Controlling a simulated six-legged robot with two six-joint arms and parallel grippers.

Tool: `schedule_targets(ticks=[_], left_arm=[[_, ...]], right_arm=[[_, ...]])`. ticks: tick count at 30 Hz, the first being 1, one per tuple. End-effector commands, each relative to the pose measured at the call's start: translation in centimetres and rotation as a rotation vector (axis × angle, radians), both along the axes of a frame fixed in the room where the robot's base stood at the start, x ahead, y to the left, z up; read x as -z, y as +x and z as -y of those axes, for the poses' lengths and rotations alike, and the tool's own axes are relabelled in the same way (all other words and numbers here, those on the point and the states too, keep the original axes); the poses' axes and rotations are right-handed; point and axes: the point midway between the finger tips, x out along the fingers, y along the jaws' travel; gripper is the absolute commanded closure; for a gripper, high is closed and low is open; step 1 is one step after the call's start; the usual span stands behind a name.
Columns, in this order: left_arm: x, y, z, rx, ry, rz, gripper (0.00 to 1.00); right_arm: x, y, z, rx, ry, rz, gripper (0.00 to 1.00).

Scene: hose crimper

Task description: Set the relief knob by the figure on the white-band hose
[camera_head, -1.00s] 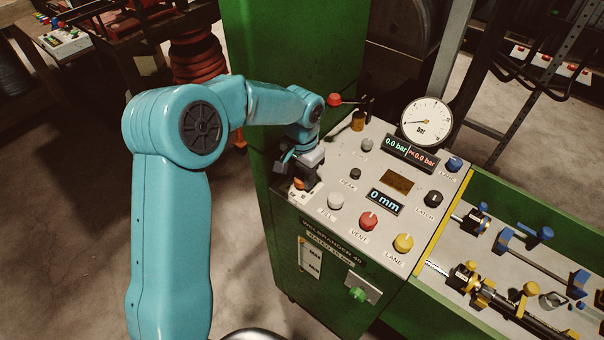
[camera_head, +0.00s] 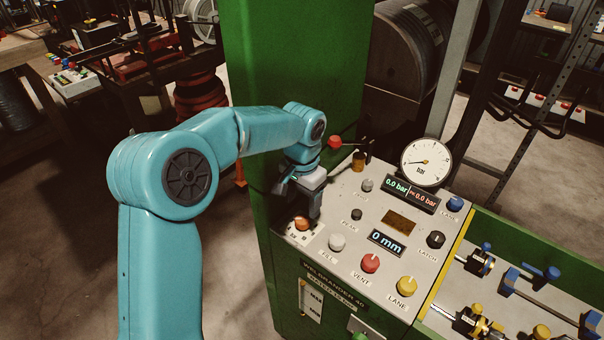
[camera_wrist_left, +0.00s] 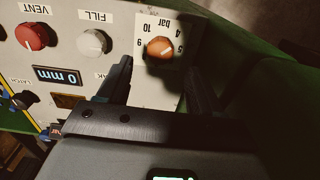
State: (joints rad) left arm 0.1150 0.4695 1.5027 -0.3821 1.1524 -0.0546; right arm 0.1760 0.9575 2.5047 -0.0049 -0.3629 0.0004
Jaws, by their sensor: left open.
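The orange-brown relief knob (camera_head: 301,223) sits at the left corner of the control panel, beside a bar scale. In the left wrist view the knob (camera_wrist_left: 158,48) lies just beyond my open fingers, between their lines, with figures around it. My left gripper (camera_wrist_left: 155,78) is open and empty, and in the head view it (camera_head: 314,205) hangs just above and behind the knob. The gauge (camera_head: 426,162) has its needle low, and the pressure display (camera_head: 410,194) reads 0.0 bar twice. A white-band hose cannot be made out. My right gripper does not show.
The panel also has a white FILL knob (camera_head: 337,242), a red VENT knob (camera_head: 370,263), a yellow LANE knob (camera_head: 407,286) and a 0 mm display (camera_head: 387,244). Hose fittings lie in the tray at right.

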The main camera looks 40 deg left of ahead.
Motion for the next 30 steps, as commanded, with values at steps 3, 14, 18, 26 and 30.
schedule_targets(ticks=[3,14,18,26,30], left_arm=[[-3.4,0.1,0.0,0.001,0.001,0.006,0.35],[-10.1,0.0,0.0,0.001,0.001,0.003,0.35],[-10.7,-0.1,0.0,0.001,0.001,0.002,0.35],[-10.7,-0.1,0.0,0.001,0.001,0.001,0.35],[-10.7,-0.1,0.0,0.001,0.001,0.001,0.35]], right_arm=[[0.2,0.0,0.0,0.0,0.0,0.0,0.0],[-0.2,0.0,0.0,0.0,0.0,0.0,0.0],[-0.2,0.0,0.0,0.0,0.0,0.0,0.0],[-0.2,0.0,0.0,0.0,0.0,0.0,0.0],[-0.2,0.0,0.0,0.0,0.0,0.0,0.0]])
